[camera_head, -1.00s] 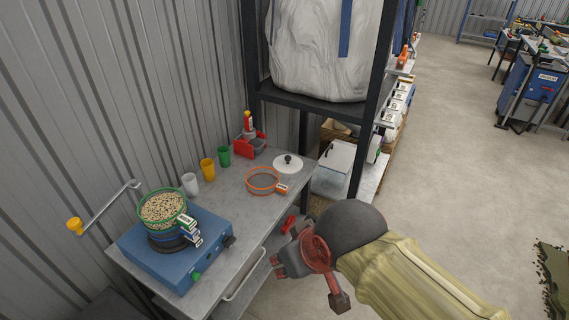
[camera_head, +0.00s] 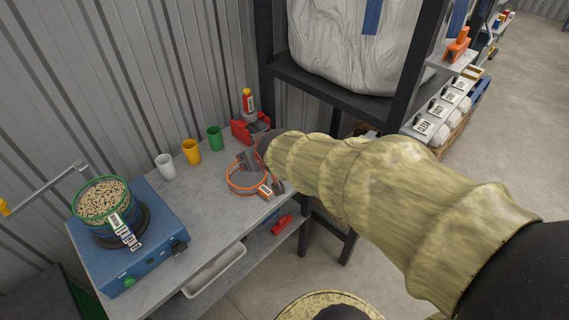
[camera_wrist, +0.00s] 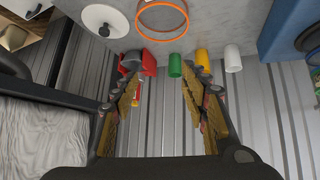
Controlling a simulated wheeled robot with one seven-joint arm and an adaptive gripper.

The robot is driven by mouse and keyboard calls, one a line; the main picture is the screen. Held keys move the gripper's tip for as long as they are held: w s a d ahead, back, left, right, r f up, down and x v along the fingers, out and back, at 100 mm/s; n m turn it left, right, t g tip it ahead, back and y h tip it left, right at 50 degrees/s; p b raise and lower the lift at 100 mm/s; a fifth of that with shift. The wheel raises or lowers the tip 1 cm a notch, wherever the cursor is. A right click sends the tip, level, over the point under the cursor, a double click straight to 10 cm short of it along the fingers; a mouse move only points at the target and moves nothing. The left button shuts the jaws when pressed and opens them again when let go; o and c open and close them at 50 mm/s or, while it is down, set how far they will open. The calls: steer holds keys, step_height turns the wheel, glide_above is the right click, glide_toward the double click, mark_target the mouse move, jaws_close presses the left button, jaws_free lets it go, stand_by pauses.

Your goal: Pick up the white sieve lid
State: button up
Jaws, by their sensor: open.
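The white sieve lid (camera_wrist: 103,19) is a round white disc with a black knob, lying on the grey worktop at the upper left of the wrist view. In the head view my arm hides it. My gripper (camera_wrist: 162,84) is open, with its two fingers apart and nothing between them. The lid lies outside the fingers, up and to the left of them in the wrist view. In the head view my gripper (camera_head: 250,160) shows partly at the end of my sleeved arm, near the orange-rimmed sieve (camera_head: 247,178). That sieve (camera_wrist: 162,34) is beside the lid in the wrist view.
Green (camera_head: 214,138), yellow (camera_head: 191,151) and white (camera_head: 165,167) cups stand by the corrugated wall. A red device (camera_head: 249,124) stands behind the sieve. A blue sieve shaker (camera_head: 128,240) holds a grain-filled sieve. A dark shelf post (camera_head: 264,60) rises beside the worktop.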

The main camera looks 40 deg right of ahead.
steer(key=w+d+f+t+h+b, duration=0.1)
steer(key=w+d+f, duration=0.1)
steer(key=d+f, duration=0.4)
steer(key=w+d+f+m+t+b, duration=0.1)
steer(key=w+d+f+b, duration=0.1)
steer(key=d+f, duration=0.5)
steer(key=w+d+f+m+t+h+b, duration=0.1)
steer(key=w+d+f+b, duration=0.1)
steer(key=d+f, duration=0.4)
steer(key=shift+w+d+f+t+h, duration=0.2)
steer(key=shift+d+t+h, duration=0.1)
steer(key=shift+d, duration=0.15)
steer(key=shift+w+d+f, duration=0.1)
steer(key=shift+w+d, duration=0.1)
steer(key=b+x, duration=0.1)
steer(key=x, duration=0.1)
steer(key=b+x, duration=0.1)
steer(key=x, duration=0.1)
steer(key=b+x, duration=0.1)
steer(key=x, duration=0.2)
steer(key=shift+s+a+f, duration=0.15)
steer(key=shift+a+f, duration=0.05)
steer(key=shift+f, duration=0.1)
steer(key=shift+w+d, duration=0.1)
steer(key=shift+w, duration=0.1)
steer(key=shift+c, duration=0.8)
jaws_close()
